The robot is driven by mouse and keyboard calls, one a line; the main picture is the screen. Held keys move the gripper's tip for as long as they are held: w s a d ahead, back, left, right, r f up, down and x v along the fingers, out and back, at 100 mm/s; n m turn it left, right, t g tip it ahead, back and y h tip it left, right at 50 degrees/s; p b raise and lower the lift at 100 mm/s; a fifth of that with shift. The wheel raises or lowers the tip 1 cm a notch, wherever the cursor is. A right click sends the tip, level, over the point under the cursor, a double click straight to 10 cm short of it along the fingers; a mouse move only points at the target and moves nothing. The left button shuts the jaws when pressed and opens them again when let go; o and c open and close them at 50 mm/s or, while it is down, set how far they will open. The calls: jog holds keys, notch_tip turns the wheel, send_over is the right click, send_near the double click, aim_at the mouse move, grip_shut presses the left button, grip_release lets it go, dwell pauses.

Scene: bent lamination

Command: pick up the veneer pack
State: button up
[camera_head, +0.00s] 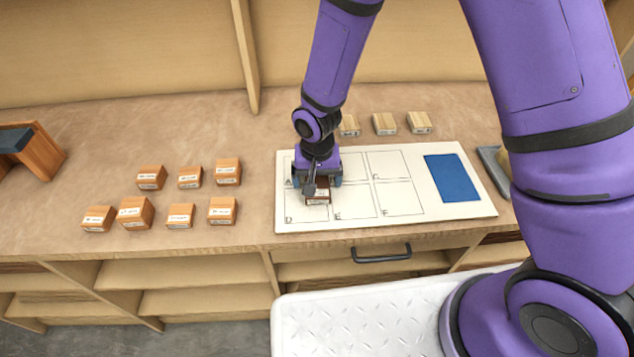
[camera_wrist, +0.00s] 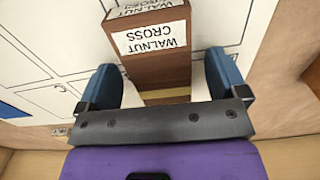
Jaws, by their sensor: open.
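A dark brown veneer pack (camera_head: 317,192) with a white label lies on the white board (camera_head: 425,222), on the left side of its marked grid. In the wrist view the pack (camera_wrist: 160,72) shows a label reading "WALNUT CROSS". My gripper (camera_head: 317,181) is over the pack, partly hiding it in the head view. In the wrist view my gripper (camera_wrist: 163,80) is open, with one blue finger on each side of the pack and gaps between.
Several reddish-brown labelled blocks (camera_head: 180,215) stand on the bench to the left. Three paler blocks (camera_head: 385,124) stand behind the board. A blue pad (camera_head: 452,178) lies on the board's right part. A wooden stand (camera_head: 40,152) is at far left. Open bench lies between.

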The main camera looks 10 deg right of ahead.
jog(key=c, duration=1)
jog(key=shift+r, duration=0.1)
jog(key=shift+c, duration=0.2)
